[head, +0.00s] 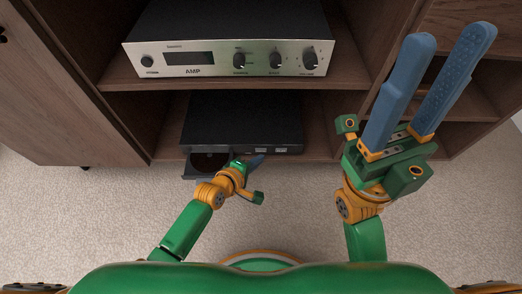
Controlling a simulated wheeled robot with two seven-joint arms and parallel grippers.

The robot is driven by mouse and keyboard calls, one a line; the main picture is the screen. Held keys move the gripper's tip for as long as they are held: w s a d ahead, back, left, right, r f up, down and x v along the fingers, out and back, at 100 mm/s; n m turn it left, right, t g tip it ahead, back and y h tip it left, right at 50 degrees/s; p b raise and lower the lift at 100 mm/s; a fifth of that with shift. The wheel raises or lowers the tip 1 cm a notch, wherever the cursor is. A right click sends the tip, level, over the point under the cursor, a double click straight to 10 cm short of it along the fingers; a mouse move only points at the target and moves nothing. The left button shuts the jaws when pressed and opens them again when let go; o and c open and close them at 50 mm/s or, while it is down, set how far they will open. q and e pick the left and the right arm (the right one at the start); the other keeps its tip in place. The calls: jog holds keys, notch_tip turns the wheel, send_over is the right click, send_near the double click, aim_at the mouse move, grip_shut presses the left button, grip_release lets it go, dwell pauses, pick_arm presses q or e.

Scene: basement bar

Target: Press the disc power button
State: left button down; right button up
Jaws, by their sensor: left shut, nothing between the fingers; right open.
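The black disc player (241,122) sits on the lower shelf of the wooden cabinet, under the amplifier. Its disc tray (206,163) is out at the front left, with a dark round shape in it. Small buttons (271,150) show on the right of its front. My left gripper (256,161) is shut and empty, low in front of the player beside the tray. It hides part of the player's front; I cannot tell if it touches. My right gripper (459,60) is open and empty, raised at the right with its blue fingers apart.
A silver-fronted amplifier (213,58) with several knobs stands on the upper shelf (120,72). A cabinet door (52,80) is at the left, and more shelves (478,100) are at the right. The carpet (110,215) in front is clear.

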pick_arm(q)
jog(key=shift+w, duration=0.45)
jog(key=shift+w, duration=0.15)
dwell(0.3)
jog(key=shift+s+p, duration=0.45)
jog(key=shift+s, duration=0.15)
jog(key=s+p, duration=0.3)
jog(key=s, duration=0.3)
